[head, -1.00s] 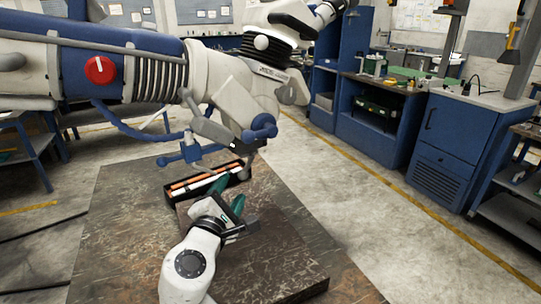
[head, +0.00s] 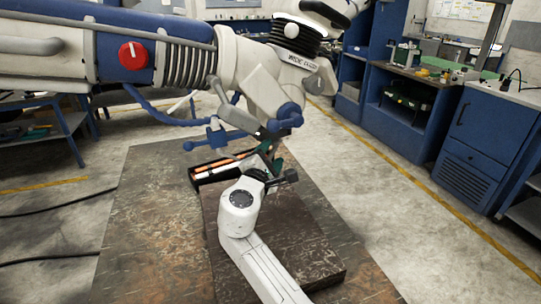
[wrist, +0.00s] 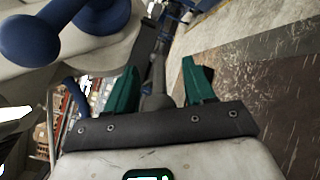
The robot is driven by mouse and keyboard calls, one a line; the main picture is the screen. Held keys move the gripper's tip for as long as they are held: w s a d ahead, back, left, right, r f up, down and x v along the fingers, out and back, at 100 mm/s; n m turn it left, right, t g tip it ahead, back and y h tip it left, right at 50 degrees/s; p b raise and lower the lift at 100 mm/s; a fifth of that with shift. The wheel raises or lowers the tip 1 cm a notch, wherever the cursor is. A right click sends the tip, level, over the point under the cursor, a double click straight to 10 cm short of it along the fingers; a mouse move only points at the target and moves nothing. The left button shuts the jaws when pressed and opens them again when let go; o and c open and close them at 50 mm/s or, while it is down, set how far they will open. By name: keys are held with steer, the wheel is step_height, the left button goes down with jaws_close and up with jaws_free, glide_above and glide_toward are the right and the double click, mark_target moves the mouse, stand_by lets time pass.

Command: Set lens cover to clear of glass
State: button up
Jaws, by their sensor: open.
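The big white and blue microscope arm (head: 190,60) spans the upper left of the head view, with a red knob (head: 132,55) on its side. Its head has blue round knobs (head: 289,115), which also show large in the wrist view (wrist: 100,17). My gripper (head: 272,158) is just below this head, its green fingers partly hidden. In the wrist view my gripper (wrist: 160,82) is open, with a grey rod-like part (wrist: 157,75) between its fingers. I cannot tell whether the fingers touch it, or whether it is the lens cover.
A dark box (head: 205,175) with orange and white items lies on the worn brown tabletop (head: 300,245), just left of my gripper. Blue cabinets (head: 490,130) stand at the back right, beyond open floor. A blue handle assembly (head: 215,135) hangs beside the microscope head.

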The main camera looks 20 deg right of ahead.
jaws_close()
stand_by(0.5)
